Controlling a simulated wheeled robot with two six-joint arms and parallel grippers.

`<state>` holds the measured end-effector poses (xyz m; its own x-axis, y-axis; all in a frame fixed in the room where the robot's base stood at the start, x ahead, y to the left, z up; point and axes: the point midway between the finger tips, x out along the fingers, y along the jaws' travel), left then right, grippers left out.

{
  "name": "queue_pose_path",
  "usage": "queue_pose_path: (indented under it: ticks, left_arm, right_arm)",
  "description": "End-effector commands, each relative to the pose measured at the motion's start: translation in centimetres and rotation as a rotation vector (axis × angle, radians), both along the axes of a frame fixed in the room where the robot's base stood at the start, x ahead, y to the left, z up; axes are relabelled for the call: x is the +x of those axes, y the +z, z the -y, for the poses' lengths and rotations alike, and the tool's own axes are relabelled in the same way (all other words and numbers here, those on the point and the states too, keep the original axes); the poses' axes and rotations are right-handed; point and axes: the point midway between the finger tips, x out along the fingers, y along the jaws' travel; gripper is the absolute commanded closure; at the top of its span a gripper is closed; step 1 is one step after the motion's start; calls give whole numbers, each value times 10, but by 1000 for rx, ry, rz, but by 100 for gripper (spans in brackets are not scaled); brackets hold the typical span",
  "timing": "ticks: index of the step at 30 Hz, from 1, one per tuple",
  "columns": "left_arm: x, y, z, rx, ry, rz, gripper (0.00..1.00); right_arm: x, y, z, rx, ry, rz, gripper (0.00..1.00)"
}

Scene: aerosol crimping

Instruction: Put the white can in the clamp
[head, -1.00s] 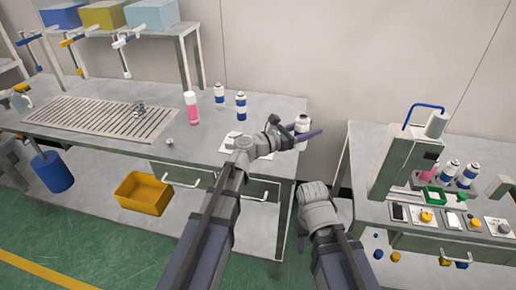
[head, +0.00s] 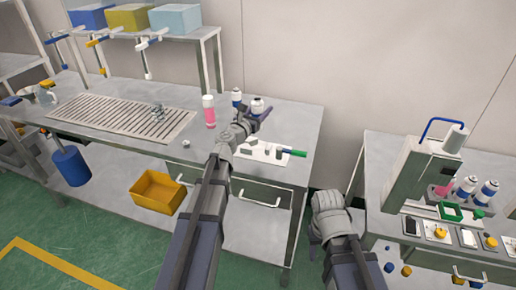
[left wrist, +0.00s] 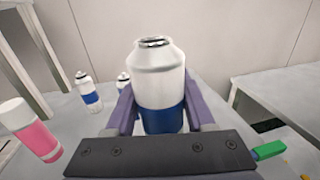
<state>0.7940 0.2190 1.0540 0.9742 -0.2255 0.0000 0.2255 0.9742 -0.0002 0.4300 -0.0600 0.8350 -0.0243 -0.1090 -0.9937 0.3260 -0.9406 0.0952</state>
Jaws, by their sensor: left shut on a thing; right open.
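My left gripper (head: 262,113) is shut on a white can with a blue lower band (head: 257,103). In the left wrist view the can (left wrist: 158,85) stands upright between the two purple fingers (left wrist: 160,112), its open metal neck on top. The clamp (head: 268,151), on a white plate with a green handle (head: 293,153), is on the left table below and right of the can. The green handle also shows in the left wrist view (left wrist: 268,150). My right gripper (head: 314,238) is low between the tables, mostly hidden by its wrist, open and empty.
A pink can (head: 209,111) and a white-and-blue can (head: 237,97) stand on the left table; a second white-and-blue can shows in the left wrist view (left wrist: 123,82). A slatted grate (head: 125,120) lies farther left. The right table carries a tall press (head: 415,178) and more cans.

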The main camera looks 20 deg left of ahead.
Motion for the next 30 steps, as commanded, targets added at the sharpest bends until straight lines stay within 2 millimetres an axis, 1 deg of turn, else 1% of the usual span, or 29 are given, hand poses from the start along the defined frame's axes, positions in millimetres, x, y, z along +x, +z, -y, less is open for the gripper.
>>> queue_pose_path:
  ticks: [5,13,16,21,23,26,30]
  left_arm:
    - [0,-16,0,0,-1,0,100]
    - [0,-57,1,0,-2,0,100]
    - [0,-65,1,0,-2,0,100]
    - [0,-63,1,0,-3,0,100]
    - [0,-66,1,0,-3,0,100]
    - [0,-76,1,0,-3,0,100]
    - [0,-95,1,0,-3,0,100]
  right_arm:
    - [0,-16,0,0,0,0,50]
    - [0,-58,0,0,1,0,50]
    - [0,-65,0,0,1,0,50]
    - [0,-63,0,0,1,0,50]
    - [0,-66,0,0,1,0,50]
    - [0,-76,0,0,1,0,50]
    - [0,-95,0,0,1,0,50]
